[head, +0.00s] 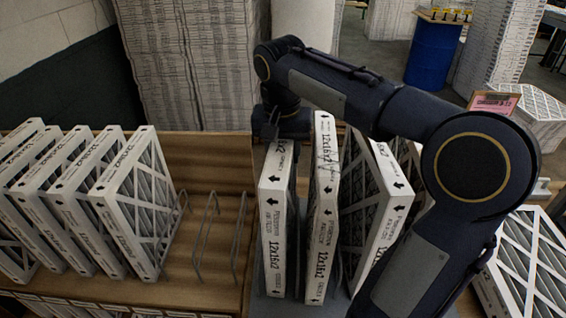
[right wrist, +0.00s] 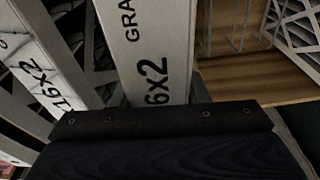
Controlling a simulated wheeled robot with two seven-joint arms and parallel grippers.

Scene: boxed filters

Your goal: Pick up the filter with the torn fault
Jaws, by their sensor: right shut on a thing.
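Several white cardboard-framed filters stand upright in two groups. My right gripper (head: 284,136) reaches down from above and is shut on the top of the leftmost filter of the right group (head: 272,235). In the right wrist view this held filter (right wrist: 150,45) runs up from my gripper (right wrist: 155,104), and its visible edge looks clean. The filter just right of it (head: 322,240) has dark, crack-like lines near its top; the neighbouring filter in the right wrist view (right wrist: 40,75) also shows a dark mark. Whether these are a tear is unclear. My left gripper is not in view.
The left group of filters (head: 125,215) stands on a wooden shelf (head: 205,270). Empty wire dividers (head: 206,235) stand between the groups. Another filter (head: 390,215) leans close on the right, partly behind my arm. A pink sign (head: 494,102) and blue barrel (head: 433,50) are farther back.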

